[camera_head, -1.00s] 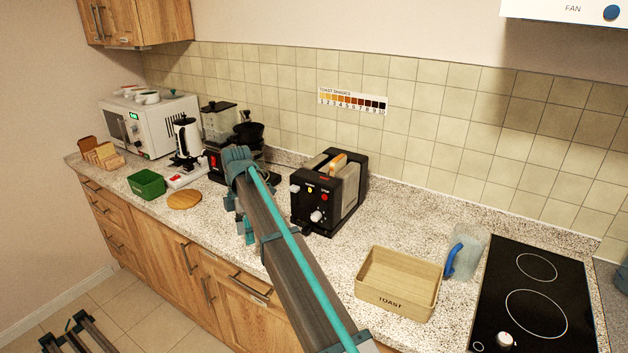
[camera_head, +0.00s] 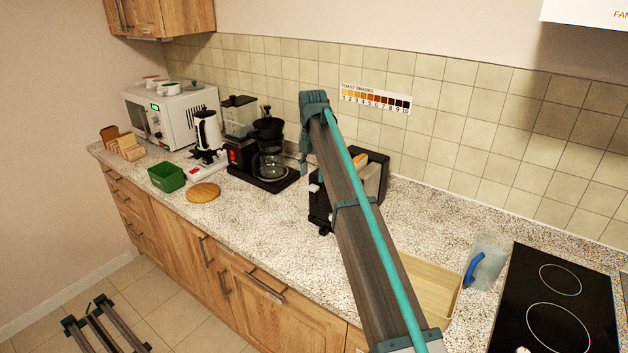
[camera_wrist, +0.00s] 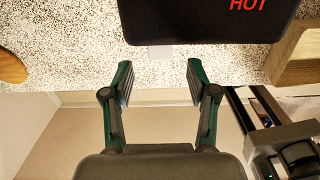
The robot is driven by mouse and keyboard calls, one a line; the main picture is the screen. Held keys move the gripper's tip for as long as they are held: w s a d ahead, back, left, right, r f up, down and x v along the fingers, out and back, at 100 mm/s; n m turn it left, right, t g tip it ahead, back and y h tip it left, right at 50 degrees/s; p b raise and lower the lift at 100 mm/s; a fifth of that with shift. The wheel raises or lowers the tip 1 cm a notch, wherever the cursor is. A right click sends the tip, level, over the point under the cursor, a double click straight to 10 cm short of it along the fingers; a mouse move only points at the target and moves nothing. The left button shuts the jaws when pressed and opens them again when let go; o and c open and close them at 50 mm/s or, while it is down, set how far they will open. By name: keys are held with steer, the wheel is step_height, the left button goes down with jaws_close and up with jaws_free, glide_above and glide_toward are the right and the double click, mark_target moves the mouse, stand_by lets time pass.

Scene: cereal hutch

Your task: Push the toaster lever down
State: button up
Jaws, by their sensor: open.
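The black toaster (camera_head: 375,185) stands on the counter, with bread (camera_head: 360,160) showing in its top. My arm hides much of its front in the head view. In the wrist view the toaster's black top (camera_wrist: 205,22) carries a red "HOT" mark. A small pale grey tab (camera_wrist: 160,52), seemingly the lever, sticks out from its front edge. A pale bit also shows at the front in the head view (camera_head: 314,188). My gripper (camera_wrist: 158,82) is open and empty, its fingers apart on either side of the tab's line, short of the toaster edge. Their height above the tab is unclear.
The wooden toast box (camera_head: 430,290) stands right of the toaster, partly behind my arm; a jug (camera_head: 487,262) and black hob (camera_head: 545,300) lie beyond. A coffee maker (camera_head: 268,155) stands left. The counter between the round board (camera_head: 203,192) and toaster is clear.

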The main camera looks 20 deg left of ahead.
mark_target(313, 187)
steer(key=shift+f+p, duration=0.45)
steer(key=shift+f, duration=1.7)
jaws_close()
